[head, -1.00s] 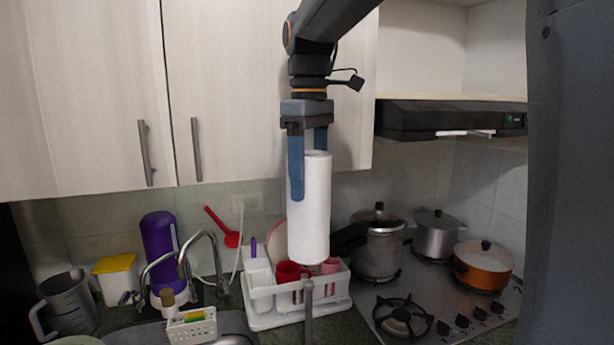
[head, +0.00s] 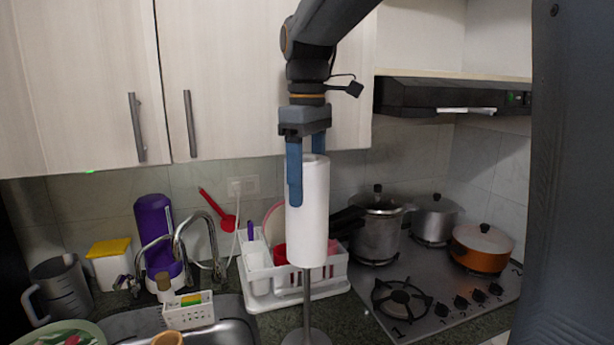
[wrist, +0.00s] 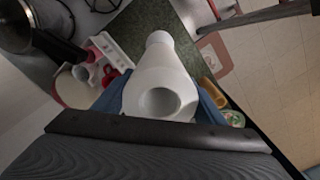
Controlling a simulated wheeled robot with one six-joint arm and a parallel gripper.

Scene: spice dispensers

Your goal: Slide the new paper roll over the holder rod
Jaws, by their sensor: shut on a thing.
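The new paper roll (head: 308,215) is white and upright in the head view. My gripper (head: 305,178) is shut on its upper part, one blue finger in front and the other partly behind. The grey holder rod (head: 307,295) stands upright below the roll, on a round base (head: 306,338) at the lower picture edge. The rod meets the roll's lower edge in the picture, and its top is hidden. I cannot tell whether it is inside the roll or behind it. In the wrist view the roll (wrist: 162,75) shows its open upper end, with no rod visible in the hole.
A white dish rack (head: 262,290) with red cups stands just behind the rod. The sink with a faucet (head: 180,250) is to the left. The stove (head: 425,300) with several pots is to the right. Cabinets (head: 235,80) and a range hood (head: 440,97) are above.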

